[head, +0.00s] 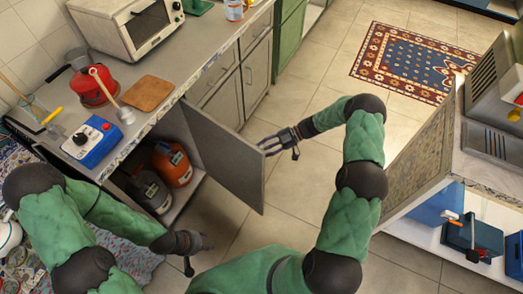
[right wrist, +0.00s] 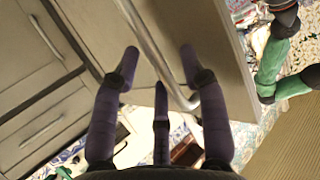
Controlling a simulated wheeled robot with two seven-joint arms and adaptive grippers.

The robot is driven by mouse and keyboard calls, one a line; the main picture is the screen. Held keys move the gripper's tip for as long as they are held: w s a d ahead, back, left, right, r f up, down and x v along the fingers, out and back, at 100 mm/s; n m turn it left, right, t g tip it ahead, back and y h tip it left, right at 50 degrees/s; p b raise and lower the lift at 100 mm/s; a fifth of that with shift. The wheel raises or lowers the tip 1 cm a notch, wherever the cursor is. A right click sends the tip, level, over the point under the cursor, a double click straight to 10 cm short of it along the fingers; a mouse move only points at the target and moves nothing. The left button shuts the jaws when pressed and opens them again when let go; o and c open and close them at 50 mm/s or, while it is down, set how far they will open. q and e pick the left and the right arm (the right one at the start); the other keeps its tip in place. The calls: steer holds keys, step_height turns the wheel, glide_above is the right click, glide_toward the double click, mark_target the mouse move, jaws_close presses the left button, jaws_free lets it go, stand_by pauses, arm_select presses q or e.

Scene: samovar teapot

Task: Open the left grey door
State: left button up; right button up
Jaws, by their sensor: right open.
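The grey door (head: 222,160) stands swung out from the counter front, showing the cabinet inside. My right gripper (head: 273,146) is at the door's outer face, near its free edge. In the right wrist view its dark fingers (right wrist: 158,62) are spread apart, with the door's metal bar handle (right wrist: 150,48) running between them. The door panel (right wrist: 218,50) also shows there. Whether the fingers touch the handle I cannot tell. My left gripper (head: 200,252) is open and empty, low in front of the cabinet opening, apart from the door.
Another counter unit (head: 425,165) stands at right. Floor between is clear.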

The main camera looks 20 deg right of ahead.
steer(key=v, duration=1.1)
